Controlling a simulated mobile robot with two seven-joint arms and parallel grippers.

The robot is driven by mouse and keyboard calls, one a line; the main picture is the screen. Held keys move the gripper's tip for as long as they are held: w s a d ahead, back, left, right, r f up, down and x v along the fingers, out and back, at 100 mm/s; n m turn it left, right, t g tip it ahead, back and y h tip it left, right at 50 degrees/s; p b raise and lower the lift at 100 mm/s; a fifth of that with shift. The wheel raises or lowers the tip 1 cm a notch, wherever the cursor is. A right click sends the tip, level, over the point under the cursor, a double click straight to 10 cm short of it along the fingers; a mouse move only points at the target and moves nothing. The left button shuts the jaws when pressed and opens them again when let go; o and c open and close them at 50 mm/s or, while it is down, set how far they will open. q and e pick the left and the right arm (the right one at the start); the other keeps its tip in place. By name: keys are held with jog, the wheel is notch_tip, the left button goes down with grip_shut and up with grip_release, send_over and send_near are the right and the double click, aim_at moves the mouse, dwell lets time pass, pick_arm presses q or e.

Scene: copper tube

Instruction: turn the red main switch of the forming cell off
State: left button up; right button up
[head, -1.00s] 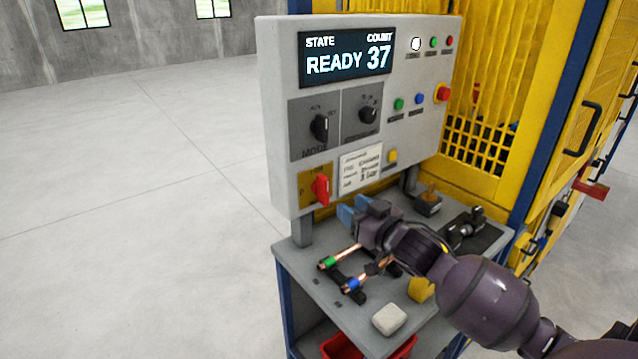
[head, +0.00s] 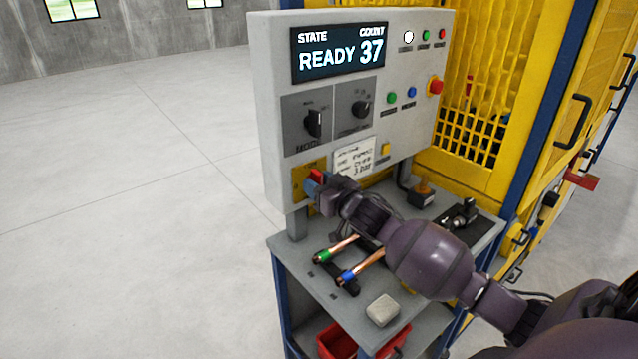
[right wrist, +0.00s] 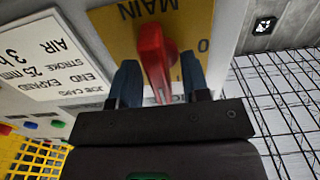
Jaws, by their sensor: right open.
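The red main switch (right wrist: 154,58) is a red handle on a yellow plate (right wrist: 108,28) marked MAIN in the right wrist view. In the head view the yellow plate (head: 300,180) sits at the lower left of the grey control panel (head: 265,130), and my gripper partly hides the red handle (head: 317,174). My right gripper (right wrist: 160,82) is open, with one blue fingertip on each side of the handle. Whether the fingers touch it I cannot tell. In the head view my right gripper (head: 314,186) is right at the panel face. My left gripper is not in view.
The display (head: 338,52) reads READY 37. A job card (head: 353,157) is beside the switch plate. Below, a grey shelf (head: 300,262) bears copper tubes (head: 362,266) with green and blue ends and a pale block (head: 382,310). A red bin (head: 338,342) is underneath.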

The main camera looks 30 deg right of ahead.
grip_shut()
jog(key=shift+n, duration=0.3)
jog(key=n, duration=0.4)
jog(key=shift+a+n, duration=0.15)
jog(key=shift+n, duration=0.15)
jog(key=n, duration=0.4)
jog(key=shift+a+f, duration=0.1)
jog(key=n, duration=0.5)
jog(key=shift+f, duration=0.1)
jog(key=shift+a+f+n, duration=0.1)
jog(key=shift+f+n, duration=0.05)
jog(key=shift+n, duration=1.75)
